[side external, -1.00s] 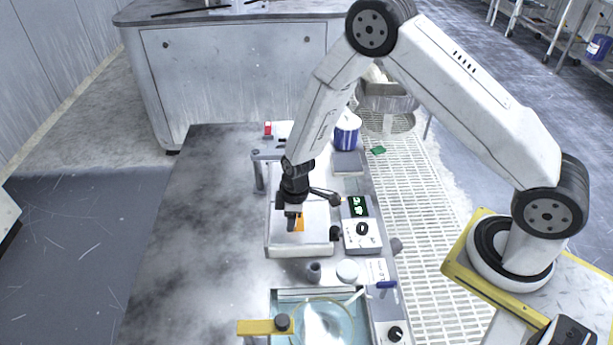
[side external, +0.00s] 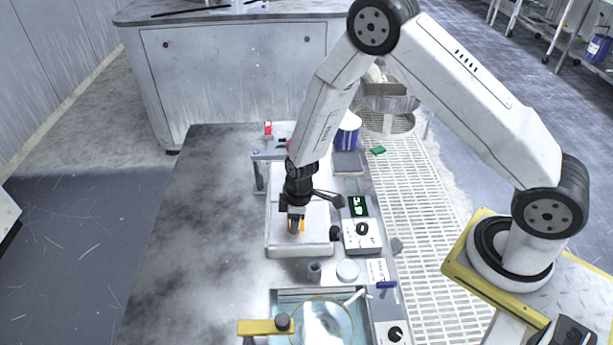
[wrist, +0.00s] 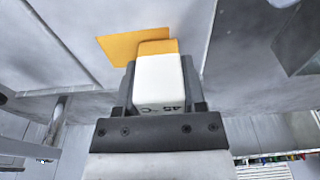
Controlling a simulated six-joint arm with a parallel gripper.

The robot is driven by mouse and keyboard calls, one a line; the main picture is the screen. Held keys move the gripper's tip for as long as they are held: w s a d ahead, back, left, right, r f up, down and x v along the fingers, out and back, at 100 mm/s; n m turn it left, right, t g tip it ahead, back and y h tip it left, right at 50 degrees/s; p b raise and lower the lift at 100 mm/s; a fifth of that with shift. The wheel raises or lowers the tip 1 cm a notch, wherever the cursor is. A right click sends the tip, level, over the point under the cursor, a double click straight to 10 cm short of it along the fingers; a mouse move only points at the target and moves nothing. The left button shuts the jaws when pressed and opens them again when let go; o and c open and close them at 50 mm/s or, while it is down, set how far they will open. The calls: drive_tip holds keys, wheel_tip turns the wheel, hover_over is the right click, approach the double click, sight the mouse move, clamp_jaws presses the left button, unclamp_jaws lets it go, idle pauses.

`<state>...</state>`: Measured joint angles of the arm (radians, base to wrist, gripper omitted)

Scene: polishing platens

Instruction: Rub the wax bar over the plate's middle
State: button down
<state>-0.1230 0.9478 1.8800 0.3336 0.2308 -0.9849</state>
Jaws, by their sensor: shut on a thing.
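My gripper (wrist: 158,98) is shut on the wax bar (wrist: 160,82), a pale block with an orange end and a "45 °C" mark. The bar's orange end points away from the wrist camera. The plate (side external: 319,228) is a pale square slab on the bench, below my gripper (side external: 296,212) in the side view. A flat orange patch (wrist: 122,46) lies on the plate's surface near its middle. The bar's end overlaps this patch in the wrist view. My gripper partly hides the patch in the side view. I cannot tell whether the bar touches the surface.
A control box (side external: 360,236) with a green display stands right of the plate. A water basin with a round glass dish (side external: 322,325) is in front. A blue-and-white tub (side external: 347,137) stands behind. The left side of the bench (side external: 200,230) is clear.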

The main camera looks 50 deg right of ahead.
drive_tip(key=shift+w+a, duration=0.9)
drive_tip(key=s+d, duration=0.3)
drive_tip(key=shift+s+d, duration=0.25)
wheel_tip(320, 180, up, 8)
idle(0.4)
